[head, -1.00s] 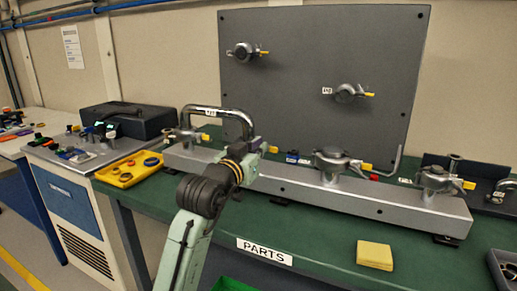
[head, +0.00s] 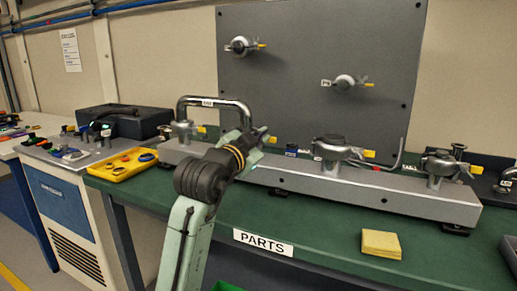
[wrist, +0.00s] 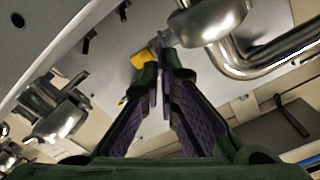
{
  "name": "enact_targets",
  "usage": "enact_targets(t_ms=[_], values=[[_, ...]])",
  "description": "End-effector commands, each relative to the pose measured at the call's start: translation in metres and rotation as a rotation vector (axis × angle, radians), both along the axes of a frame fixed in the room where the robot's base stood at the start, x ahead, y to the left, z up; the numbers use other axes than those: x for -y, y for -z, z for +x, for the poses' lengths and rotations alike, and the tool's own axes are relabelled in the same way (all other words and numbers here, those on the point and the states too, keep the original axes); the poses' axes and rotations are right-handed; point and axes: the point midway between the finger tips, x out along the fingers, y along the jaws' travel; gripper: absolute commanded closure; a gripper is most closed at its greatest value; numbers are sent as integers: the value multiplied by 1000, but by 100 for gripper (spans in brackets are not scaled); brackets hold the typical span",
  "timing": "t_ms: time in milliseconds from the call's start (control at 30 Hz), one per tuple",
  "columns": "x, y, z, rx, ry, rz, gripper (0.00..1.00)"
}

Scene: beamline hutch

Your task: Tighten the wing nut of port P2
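In the head view a long grey manifold (head: 300,178) carries several clamped ports. A chrome U-shaped pipe (head: 215,102) runs from the leftmost port to one mostly hidden behind my arm. A yellow tab (head: 271,140) shows there beside my gripper (head: 257,137). The port labels are too small to read, so I cannot confirm which is P2. In the wrist view a clamp (wrist: 207,22) on the bent pipe has a wing nut (wrist: 168,40) and the yellow tab (wrist: 144,61) just at my fingertips. My gripper (wrist: 161,68) appears open with a narrow gap; no firm hold shows.
A grey panel (head: 300,100) with two more clamps stands behind. Other manifold ports (head: 335,148) and (head: 440,165) stand to the right. A yellow tray (head: 125,165) is at left and a yellow pad (head: 380,243) at the front of the green bench.

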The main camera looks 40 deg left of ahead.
Motion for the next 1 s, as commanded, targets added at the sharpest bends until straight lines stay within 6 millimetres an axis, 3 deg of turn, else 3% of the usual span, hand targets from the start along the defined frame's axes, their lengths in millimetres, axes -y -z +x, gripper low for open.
enact_targets(t_ms=[1000], values=[[9, 19, 2, -228, 3, 940, 100]])
